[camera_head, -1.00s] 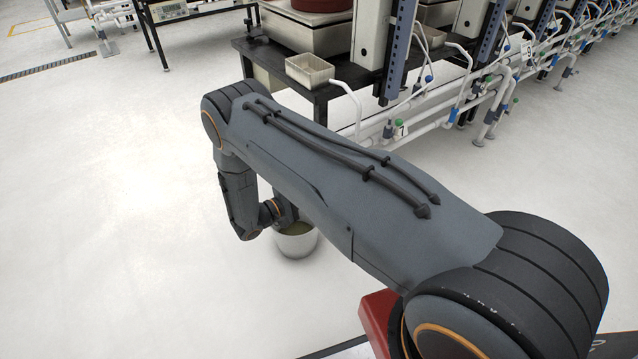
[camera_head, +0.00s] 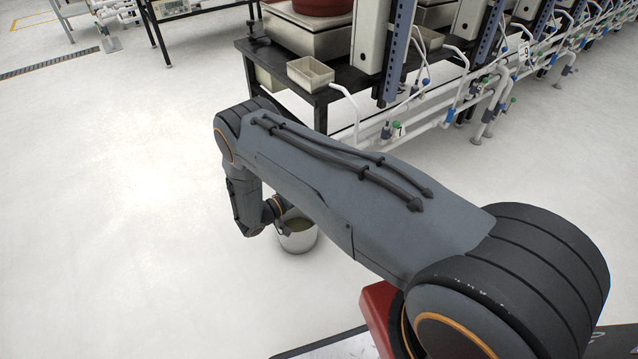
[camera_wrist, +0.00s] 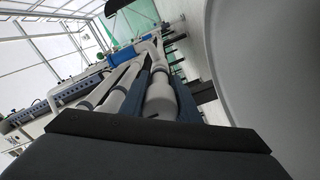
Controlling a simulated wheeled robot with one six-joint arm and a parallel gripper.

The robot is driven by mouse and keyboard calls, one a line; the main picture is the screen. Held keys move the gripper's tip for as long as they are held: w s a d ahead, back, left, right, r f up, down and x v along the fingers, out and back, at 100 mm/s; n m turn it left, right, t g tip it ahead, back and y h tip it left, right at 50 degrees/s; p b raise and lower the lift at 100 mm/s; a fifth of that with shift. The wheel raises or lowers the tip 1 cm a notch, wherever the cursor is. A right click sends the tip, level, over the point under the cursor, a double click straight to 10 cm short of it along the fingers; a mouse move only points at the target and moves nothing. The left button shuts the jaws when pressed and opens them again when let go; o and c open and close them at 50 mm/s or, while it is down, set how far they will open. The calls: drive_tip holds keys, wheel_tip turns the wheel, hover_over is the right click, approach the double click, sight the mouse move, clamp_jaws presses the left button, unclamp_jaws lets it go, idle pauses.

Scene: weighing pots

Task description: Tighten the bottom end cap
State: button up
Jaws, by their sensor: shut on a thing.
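I hold a pale bucket (camera_head: 298,240) with dark greenish contents, low over the floor at the end of my arm. My gripper (camera_head: 284,212) is at the bucket's rim, partly hidden by my arm, and is shut on it. In the wrist view the bucket's curved pale wall (camera_wrist: 262,75) fills the right side, and a dark part of my gripper fills the bottom. White pipes (camera_head: 362,132) run low along the bench row. In the wrist view a thick white pipe end (camera_wrist: 160,97) shows beside dark blue uprights. I cannot tell which part is the bottom end cap.
A black bench (camera_head: 262,68) with a scale and red pot (camera_head: 320,5) stands behind my arm, with a small cream bin (camera_head: 311,73) at its near corner. Rows of pipes and valves run off to the right. The pale floor (camera_head: 110,200) at left is clear.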

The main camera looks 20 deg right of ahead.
drive_tip(key=shift+m, duration=0.3)
drive_tip(key=o, duration=1)
drive_tip(key=shift+p+v, duration=0.6)
drive_tip(key=shift+v, duration=3.25)
drive_tip(key=shift+a+r, duration=0.1)
